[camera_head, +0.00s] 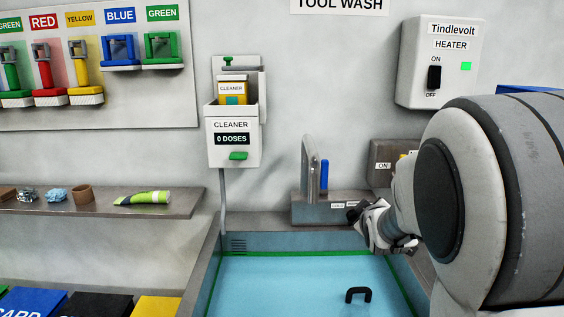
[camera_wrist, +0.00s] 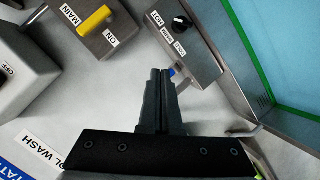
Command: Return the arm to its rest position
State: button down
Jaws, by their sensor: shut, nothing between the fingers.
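My arm reaches in from the right in the head view, with my gripper (camera_head: 355,215) over the back right of the wash basin, near the tap unit. In the wrist view my gripper (camera_wrist: 160,72) is shut, its two fingers together with nothing between them. The fingertips point towards the grey tap base with a black knob (camera_wrist: 180,23); I cannot tell whether they touch it. Much of the right side of the head view is hidden behind my arm.
The basin (camera_head: 228,254) holds blue water and a black handle (camera_head: 358,294). Near my gripper are the tap (camera_head: 311,165), the ON box with its yellow lever (camera_wrist: 95,20) and the heater (camera_head: 437,62). A cleaner dispenser (camera_head: 231,150) and a shelf (camera_head: 180,205) are left.

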jog(key=s+a+r+m+g+p, duration=0.2)
jog(key=s, duration=0.9)
jog(key=s+a+r+m+g+y+p, duration=0.1)
jog(key=s+a+r+m+g+p, duration=0.1)
jog(key=s, duration=0.9)
jog(key=s+a+r+m+g+y+p, duration=0.1)
jog(key=s+a+r+m+g+p, duration=0.1)
jog(key=s, duration=0.9)
jog(key=shift+s+a+r+m+g, duration=0.4)
jog(key=shift+r+m+g, duration=0.1)
jog(key=shift+m+g, duration=0.45)
